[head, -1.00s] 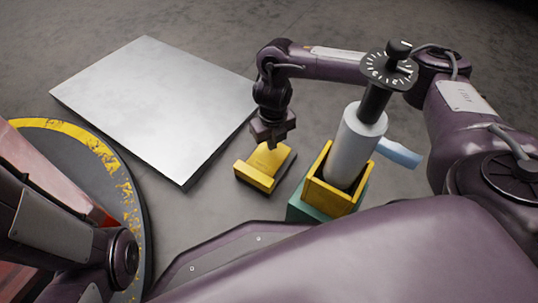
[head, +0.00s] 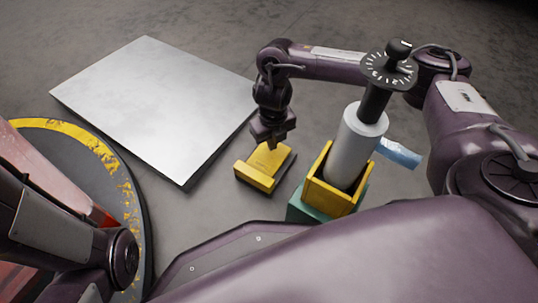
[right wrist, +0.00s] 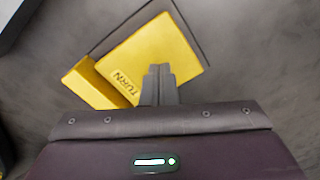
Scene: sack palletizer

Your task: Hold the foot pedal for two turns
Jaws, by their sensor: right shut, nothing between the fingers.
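The foot pedal (head: 266,164) is a yellow plate with a raised yellow bar at its near-left end, on the grey floor. In the right wrist view the pedal (right wrist: 178,42) bears the word TURN. My right gripper (head: 271,146) is shut and empty, pointing down at the pedal plate. In the right wrist view its closed fingertips (right wrist: 158,70) overlap the plate near the lettering. I cannot tell whether they press on it. My left gripper is out of view; only part of my left arm shows at lower left.
A round turntable (head: 133,215) with a worn yellow rim carries a pinkish-red load at left. A pale metal slab (head: 150,100) lies behind the pedal. A film roll (head: 355,145) stands in a yellow holder (head: 331,197) right of the pedal, with a pale blue film tail (head: 398,153).

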